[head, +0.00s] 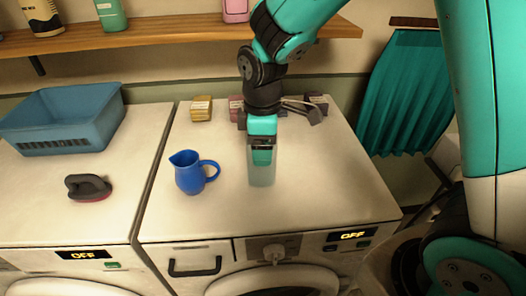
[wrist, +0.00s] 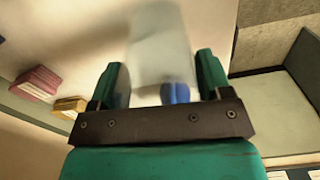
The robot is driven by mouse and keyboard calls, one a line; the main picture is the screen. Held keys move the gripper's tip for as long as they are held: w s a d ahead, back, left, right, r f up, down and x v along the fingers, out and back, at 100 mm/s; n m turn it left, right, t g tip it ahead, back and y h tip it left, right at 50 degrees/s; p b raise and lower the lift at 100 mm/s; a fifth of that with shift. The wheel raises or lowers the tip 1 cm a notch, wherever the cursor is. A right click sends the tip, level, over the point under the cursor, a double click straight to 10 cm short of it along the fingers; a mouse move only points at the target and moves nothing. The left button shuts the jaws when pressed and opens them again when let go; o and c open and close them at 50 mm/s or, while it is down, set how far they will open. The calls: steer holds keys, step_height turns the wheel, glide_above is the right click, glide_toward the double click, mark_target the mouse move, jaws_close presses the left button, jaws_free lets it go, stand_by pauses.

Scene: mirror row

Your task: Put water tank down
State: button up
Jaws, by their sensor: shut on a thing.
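The water tank (head: 262,175) is a pale, translucent upright block, seen over the top of the right-hand washing machine (head: 325,205). My gripper (head: 262,146) comes down from above and is shut on its upper part. In the wrist view the tank (wrist: 160,45) sits between my two fingers (wrist: 162,85), blurred and partly hidden by the gripper body. I cannot tell whether its base touches the machine top. A blue jug (head: 189,173) with a handle stands left of the tank, apart from it.
Small boxes, one yellow (head: 201,108), stand along the machine's back edge, with a grey-handled object (head: 305,108) at right. A blue basket (head: 70,120) and dark brush (head: 88,187) sit on the left machine. A shelf (head: 160,32) hangs behind. The machine top's front right is clear.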

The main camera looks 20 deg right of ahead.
steer(key=shift+f, duration=1.55)
steer(key=shift+f, duration=0.2)
steer(key=o, duration=1)
steer(key=shift+c, duration=0.2)
steer(key=shift+r, duration=0.15)
step_height(320, 180, up, 11)
steer(key=b, duration=0.2)
steer(key=s+a+r+m+y, duration=0.1)
steer(key=s+a+m+y, duration=0.1)
steer(key=s, duration=0.7)
steer(key=s+a+r+m+y, duration=0.1)
steer(key=s+m, duration=0.3)
steer(key=s, duration=0.6)
steer(key=shift+a+y, duration=0.5)
steer(key=shift+y, duration=0.1)
